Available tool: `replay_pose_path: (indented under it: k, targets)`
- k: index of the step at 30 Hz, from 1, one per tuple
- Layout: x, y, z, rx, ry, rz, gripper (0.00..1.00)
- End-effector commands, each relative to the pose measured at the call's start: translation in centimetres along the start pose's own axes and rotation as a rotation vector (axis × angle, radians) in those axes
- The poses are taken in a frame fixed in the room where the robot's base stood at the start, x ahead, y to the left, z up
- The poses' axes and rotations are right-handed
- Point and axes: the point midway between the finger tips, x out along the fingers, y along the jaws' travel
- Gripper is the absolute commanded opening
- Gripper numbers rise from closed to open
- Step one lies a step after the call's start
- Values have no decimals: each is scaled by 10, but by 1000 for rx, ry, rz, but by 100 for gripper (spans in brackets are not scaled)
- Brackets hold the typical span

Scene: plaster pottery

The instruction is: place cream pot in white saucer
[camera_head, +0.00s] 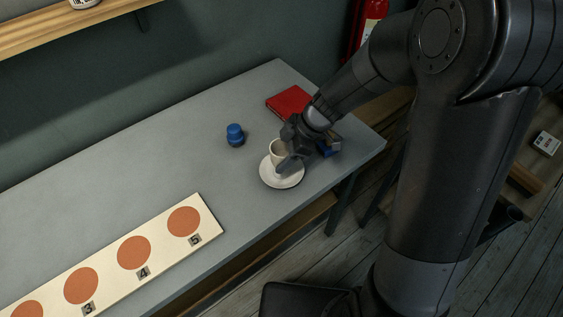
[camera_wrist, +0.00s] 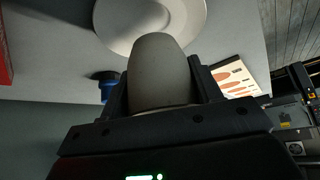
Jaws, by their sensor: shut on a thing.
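The cream pot (camera_head: 277,153) is a small pale cup-like pot. It also shows large in the wrist view (camera_wrist: 160,72), between the two fingers. My gripper (camera_head: 288,158) is shut on it; in the wrist view the fingers (camera_wrist: 163,88) stand on either side of the pot. The white saucer (camera_head: 282,180) lies on the grey table, and the pot is over its far part in the head view. In the wrist view the saucer (camera_wrist: 120,22) shows beyond the pot. I cannot tell whether the pot touches the saucer; its lower part is partly hidden by my gripper.
A blue-topped object (camera_head: 235,134) stands left of the saucer. A red book-like thing (camera_head: 289,102) lies behind my gripper. A cream board (camera_head: 110,262) with numbered orange circles lies at the front left. The grey table (camera_head: 150,165) is clear between them; its right edge is close.

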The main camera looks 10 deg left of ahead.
Motion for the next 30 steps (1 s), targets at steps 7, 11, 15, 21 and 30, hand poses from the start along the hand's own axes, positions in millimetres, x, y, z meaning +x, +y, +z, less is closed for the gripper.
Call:
replay_pose_path:
  k: [7, 11, 15, 21, 30]
  targets:
    - [26, 0, 14, 3, 1, -2, 34]
    - [34, 0, 20, 1, 0, -1, 34]
    - [35, 1, 21, 0, 0, 1, 34]
    - [36, 1, 22, 1, 0, 1, 34]
    - [37, 1, 22, 0, 0, 1, 67]
